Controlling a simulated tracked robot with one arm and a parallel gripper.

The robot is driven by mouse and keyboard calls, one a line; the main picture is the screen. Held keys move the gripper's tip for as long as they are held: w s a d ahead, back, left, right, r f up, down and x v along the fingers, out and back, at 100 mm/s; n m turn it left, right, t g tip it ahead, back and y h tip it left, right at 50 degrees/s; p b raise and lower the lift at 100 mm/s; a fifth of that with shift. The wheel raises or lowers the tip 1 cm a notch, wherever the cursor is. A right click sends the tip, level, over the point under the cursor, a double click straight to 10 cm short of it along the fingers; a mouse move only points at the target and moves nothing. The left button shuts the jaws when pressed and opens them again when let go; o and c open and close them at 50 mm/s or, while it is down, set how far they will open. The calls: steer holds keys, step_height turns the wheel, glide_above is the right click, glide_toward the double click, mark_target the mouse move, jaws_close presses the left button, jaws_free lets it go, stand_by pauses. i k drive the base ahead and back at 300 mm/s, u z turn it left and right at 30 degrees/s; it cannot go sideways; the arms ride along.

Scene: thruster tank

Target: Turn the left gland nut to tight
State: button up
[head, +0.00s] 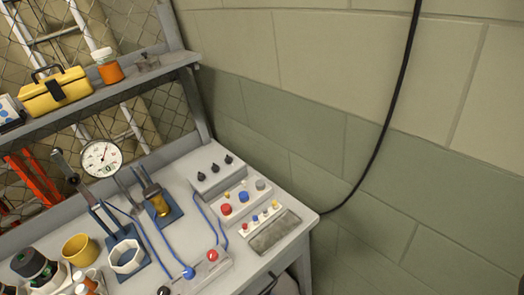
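Two fittings on blue bases stand on the grey bench at the lower left. The left one is a white hexagonal ring (126,255), which looks like the left gland nut. The right one is a brass-coloured piece (160,204) with grey upright parts behind it. Blue lines run near both. I cannot tell from here how tight either one is, and no tightness mark is readable. My gripper is not in view.
A dial gauge (101,159) stands behind the fittings. A yellow cup (80,250) and a dark round knob (30,262) are left of them. Button panels (245,205) and a box with black knobs (215,174) are right. A shelf holds a yellow toolbox (55,92).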

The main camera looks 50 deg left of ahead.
mark_target(201, 177)
steer(key=u, duration=0.25)
steer(key=i, duration=1.3)
steer(key=u, duration=0.9)
